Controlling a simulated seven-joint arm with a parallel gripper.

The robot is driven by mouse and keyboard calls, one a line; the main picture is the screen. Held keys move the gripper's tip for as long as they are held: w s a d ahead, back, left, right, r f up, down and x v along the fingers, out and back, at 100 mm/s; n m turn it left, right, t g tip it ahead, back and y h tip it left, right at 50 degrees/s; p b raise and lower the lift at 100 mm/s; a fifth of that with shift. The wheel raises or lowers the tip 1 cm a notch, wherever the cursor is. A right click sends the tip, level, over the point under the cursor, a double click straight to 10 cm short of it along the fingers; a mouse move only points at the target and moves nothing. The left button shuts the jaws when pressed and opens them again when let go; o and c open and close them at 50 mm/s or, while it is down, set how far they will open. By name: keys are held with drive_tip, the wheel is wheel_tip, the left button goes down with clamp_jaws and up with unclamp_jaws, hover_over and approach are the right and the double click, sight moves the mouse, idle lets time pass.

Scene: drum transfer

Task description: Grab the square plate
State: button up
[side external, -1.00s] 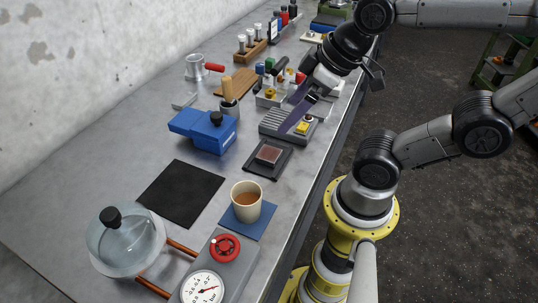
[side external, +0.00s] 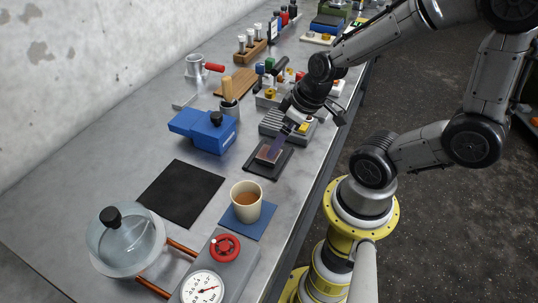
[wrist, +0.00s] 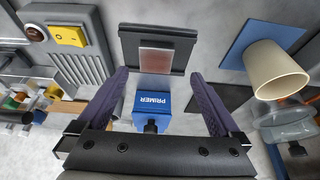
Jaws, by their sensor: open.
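The square plate (side external: 267,155) is a small reddish-brown, shiny piece lying on a black tray (side external: 252,167) on the grey bench. In the wrist view the plate (wrist: 157,61) shows ahead between the fingers, on the dark tray (wrist: 128,38). I cannot tell whether the fingertips touch the tray.
A ridged grey box with a yellow button (side external: 304,127) stands just behind the tray. A blue primer box (side external: 205,132) stands to the left. A black mat (side external: 180,193) lies clear.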

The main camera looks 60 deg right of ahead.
drive_tip(key=shift+d+x, duration=0.15)
drive_tip(key=shift+x, duration=1.45)
drive_tip(key=shift+d+x, duration=0.15)
drive_tip(key=shift+x, duration=1.45)
drive_tip(key=shift+w, duration=0.1)
drive_tip(key=shift+r, duration=0.1)
clamp_jaws()
